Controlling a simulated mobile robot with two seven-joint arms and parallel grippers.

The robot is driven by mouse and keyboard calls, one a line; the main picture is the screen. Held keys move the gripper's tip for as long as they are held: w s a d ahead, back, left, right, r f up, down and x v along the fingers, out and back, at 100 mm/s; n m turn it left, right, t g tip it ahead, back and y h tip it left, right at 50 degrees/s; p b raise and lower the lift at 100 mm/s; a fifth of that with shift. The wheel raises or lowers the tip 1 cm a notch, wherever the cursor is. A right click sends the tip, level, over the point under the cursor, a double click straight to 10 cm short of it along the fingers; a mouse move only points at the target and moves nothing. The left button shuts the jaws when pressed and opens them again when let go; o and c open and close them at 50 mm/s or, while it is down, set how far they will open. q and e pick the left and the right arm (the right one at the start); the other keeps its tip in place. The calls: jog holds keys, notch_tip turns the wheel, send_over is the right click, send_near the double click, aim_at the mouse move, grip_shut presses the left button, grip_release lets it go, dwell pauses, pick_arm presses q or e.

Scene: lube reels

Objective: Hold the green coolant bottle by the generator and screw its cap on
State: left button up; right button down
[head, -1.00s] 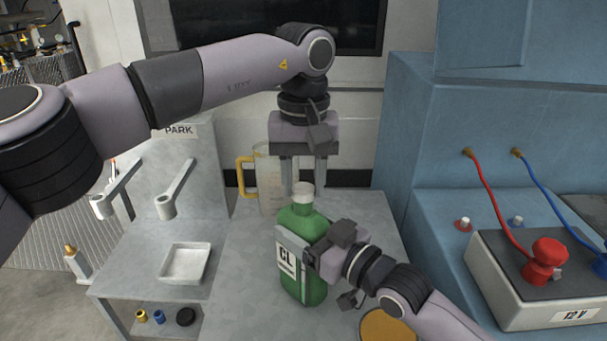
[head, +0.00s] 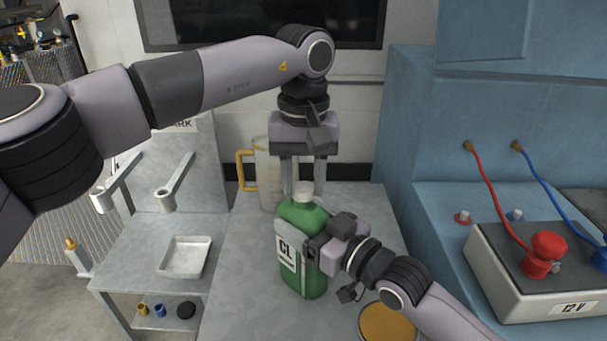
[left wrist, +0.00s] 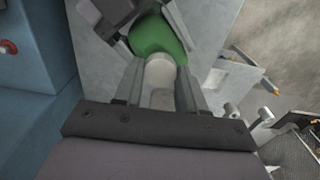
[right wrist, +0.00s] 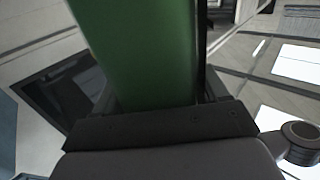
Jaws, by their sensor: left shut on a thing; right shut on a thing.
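The green coolant bottle (head: 306,220) stands upright on the grey bench, its white CL label facing front left. Its white cap (head: 303,188) is at the top of the neck. My left gripper (head: 303,190) points down from above with its fingers shut on the cap; the left wrist view also shows the pale cap (left wrist: 159,72) between the fingers, over the green bottle. My right gripper (head: 318,252) is shut on the bottle's body from the right; the right wrist view shows the green body (right wrist: 145,50) filling the jaws. Whether the cap is seated on the threads is hidden.
A clear jug with a yellow handle (head: 246,170) stands behind the bottle. An amber disc (head: 388,324) lies near my right arm. A small tray (head: 186,258) sits on the left bench. The blue generator (head: 420,150) and a 12 V battery (head: 540,285) are at right.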

pick_arm(q)
jog(key=m, duration=0.6)
jog(key=shift+m, duration=0.4)
jog(key=o, duration=1)
jog(key=shift+r, duration=0.1)
jog(key=shift+r, duration=2.2)
jog(key=shift+o, duration=0.2)
